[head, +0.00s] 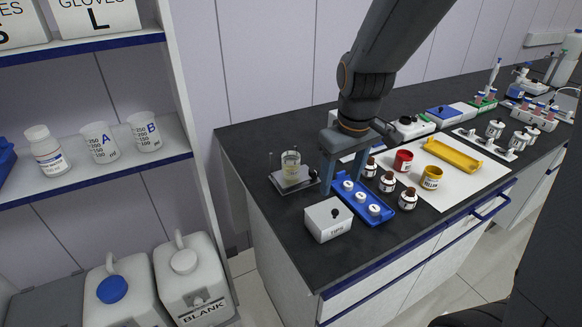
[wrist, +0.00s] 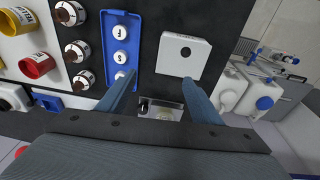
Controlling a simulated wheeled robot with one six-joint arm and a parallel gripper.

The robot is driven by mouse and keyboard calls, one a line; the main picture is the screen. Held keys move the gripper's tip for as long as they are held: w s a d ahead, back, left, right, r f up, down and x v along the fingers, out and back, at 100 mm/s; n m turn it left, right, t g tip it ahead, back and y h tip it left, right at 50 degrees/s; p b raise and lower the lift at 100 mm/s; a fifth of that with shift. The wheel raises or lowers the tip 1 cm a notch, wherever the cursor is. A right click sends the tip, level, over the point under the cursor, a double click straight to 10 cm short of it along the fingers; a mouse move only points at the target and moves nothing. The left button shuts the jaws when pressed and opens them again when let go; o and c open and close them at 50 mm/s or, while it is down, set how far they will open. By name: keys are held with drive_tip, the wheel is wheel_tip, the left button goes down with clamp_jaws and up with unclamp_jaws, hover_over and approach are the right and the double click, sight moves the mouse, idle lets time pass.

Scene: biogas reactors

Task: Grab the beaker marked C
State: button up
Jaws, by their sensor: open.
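No letter C is readable on any beaker in view. A small glass beaker (head: 290,165) with yellowish liquid stands upright on a dark square plate (head: 296,182) on the black counter; I cannot make out a mark on it. In the wrist view a beaker shape (wrist: 163,112) is partly hidden behind my gripper. Beaker A (head: 102,145) and beaker B (head: 146,131) stand on the left shelf. My gripper (head: 344,178) is open and empty, pointing down over the counter, right of the small beaker and apart from it. Its two fingers also show in the wrist view (wrist: 158,80).
Below my gripper are a blue tray (head: 388,215) of white-capped vials and a white tips box (head: 328,220). Brown bottles (head: 387,182), a red jar (head: 403,160) and a yellow jar (head: 431,177) stand to the right. Bare counter (head: 262,215) lies left of the box.

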sight(291, 158)
drive_tip(key=w+a+r+n+g, duration=0.2)
drive_tip(key=w+a+r+n, duration=0.1)
drive_tip(key=w+a+n, duration=0.85)
drive_tip(key=shift+n, duration=0.45)
drive_tip(key=shift+w+d+f+p, duration=0.25)
drive_tip(key=shift+w+f+p, duration=0.3)
drive_tip(key=shift+f, duration=0.7)
drive_tip(key=shift+w+d+f+p, duration=0.2)
drive_tip(key=shift+w+f+p, duration=0.35)
drive_tip(key=shift+f, duration=0.75)
drive_tip(key=shift+w+d+f+p, duration=0.3)
drive_tip(key=shift+w+f, duration=0.5)
drive_tip(key=shift+f, duration=0.45)
